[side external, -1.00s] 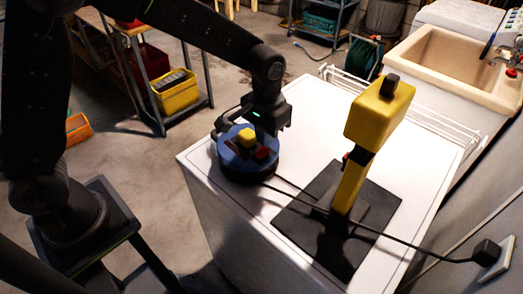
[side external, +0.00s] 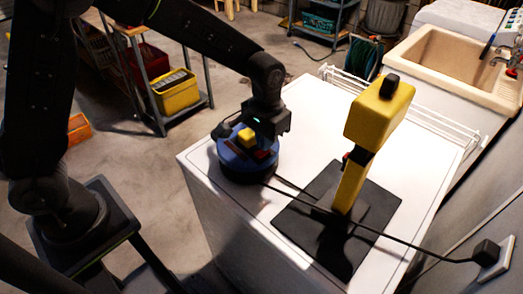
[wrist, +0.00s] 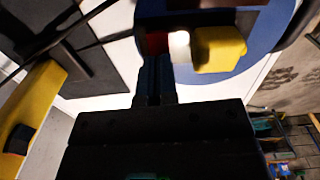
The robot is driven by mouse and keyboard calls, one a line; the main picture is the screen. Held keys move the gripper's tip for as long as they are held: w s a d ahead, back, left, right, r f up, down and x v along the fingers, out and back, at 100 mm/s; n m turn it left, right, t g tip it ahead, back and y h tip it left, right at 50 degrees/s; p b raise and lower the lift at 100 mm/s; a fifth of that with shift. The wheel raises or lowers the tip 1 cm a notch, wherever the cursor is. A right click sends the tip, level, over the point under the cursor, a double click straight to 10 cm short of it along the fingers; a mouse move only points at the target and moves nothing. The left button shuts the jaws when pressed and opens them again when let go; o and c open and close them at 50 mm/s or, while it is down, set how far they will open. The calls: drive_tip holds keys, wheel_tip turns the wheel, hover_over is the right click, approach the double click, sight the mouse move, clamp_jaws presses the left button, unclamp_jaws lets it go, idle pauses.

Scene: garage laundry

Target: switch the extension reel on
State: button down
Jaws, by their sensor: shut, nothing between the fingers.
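The extension reel (side external: 236,166) is a round blue and black drum near the left corner of the white appliance top. A yellow block (side external: 246,137) sits on its face, and it also shows in the wrist view (wrist: 218,48). Beside the block, the wrist view shows a small red and white part, red (wrist: 157,43) on the left and white (wrist: 179,47) on the right. My gripper (wrist: 155,62) is shut and empty, its tips at the near edge of the red part. I cannot tell whether they touch it. In the side view my gripper is over the reel's right side.
A yellow and black device (side external: 378,110) stands on a dark mat (side external: 300,215) right of the reel. A black cable (side external: 400,244) runs from the reel across the mat to a wall plug (side external: 486,251). A white rack (side external: 420,112) lines the far edge.

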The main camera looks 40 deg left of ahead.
drive_tip(key=shift+f, duration=0.4)
drive_tip(key=shift+r, duration=3.55)
drive_tip(key=s+a+r+t, duration=0.2)
drive_tip(key=s+a+r, duration=0.4)
drive_tip(key=s+r, duration=0.2)
drive_tip(key=s+a+r+t, duration=0.1)
drive_tip(key=s+a+t, duration=0.2)
drive_tip(key=s, duration=0.8)
drive_tip(key=shift+s+a+r+t, duration=0.15)
drive_tip(key=shift+s+a+t, duration=0.15)
drive_tip(key=shift+a, duration=0.55)
